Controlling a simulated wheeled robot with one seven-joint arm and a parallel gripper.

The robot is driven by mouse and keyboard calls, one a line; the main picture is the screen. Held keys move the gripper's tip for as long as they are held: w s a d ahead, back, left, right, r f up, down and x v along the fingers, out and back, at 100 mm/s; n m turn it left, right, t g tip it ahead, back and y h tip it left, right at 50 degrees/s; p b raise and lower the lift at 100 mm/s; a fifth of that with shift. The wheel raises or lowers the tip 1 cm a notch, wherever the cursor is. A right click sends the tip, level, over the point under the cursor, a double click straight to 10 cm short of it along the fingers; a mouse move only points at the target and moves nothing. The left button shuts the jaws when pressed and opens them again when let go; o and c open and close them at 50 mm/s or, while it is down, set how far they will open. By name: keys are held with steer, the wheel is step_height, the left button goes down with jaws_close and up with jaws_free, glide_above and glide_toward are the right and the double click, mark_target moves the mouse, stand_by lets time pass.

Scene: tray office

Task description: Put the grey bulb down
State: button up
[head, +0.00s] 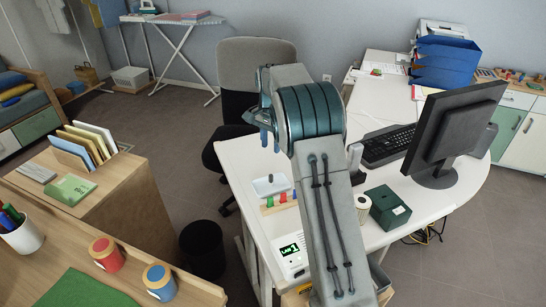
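I cannot make out a grey bulb in the head view. My arm rises from the bottom middle and bends at a large teal joint over the white desk (240,160). On the desk left of my arm is a small pale tray (271,186). Just in front of it, small green and red pieces stand on a wooden strip (268,209).
A white device with a green display (291,250) is near the desk's front. Right of my arm are a dark green box (388,208), a grey-white roll (362,203), a keyboard (387,146) and a monitor (455,125). An office chair (252,65) stands behind the desk.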

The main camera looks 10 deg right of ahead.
steer(key=s+r+n+t, duration=0.1)
steer(key=s+r+n, duration=0.25)
steer(key=s, duration=0.55)
steer(key=s+r+n, duration=0.2)
steer(key=s+r, duration=0.3)
steer(key=s, duration=0.5)
steer(key=s+f+n, duration=0.1)
steer(key=s+n, duration=0.1)
steer(key=s, duration=0.7)
steer(key=s+f+n+t, duration=0.1)
steer(key=s+f+n, duration=0.1)
steer(key=s, duration=0.7)
steer(key=shift+s+a+f, duration=0.25)
steer(key=shift+s+f, duration=0.05)
steer(key=shift+t, duration=0.4)
step_height(320, 180, up, 6)
steer(key=p, duration=0.5)
steer(key=shift+d+f, duration=0.1)
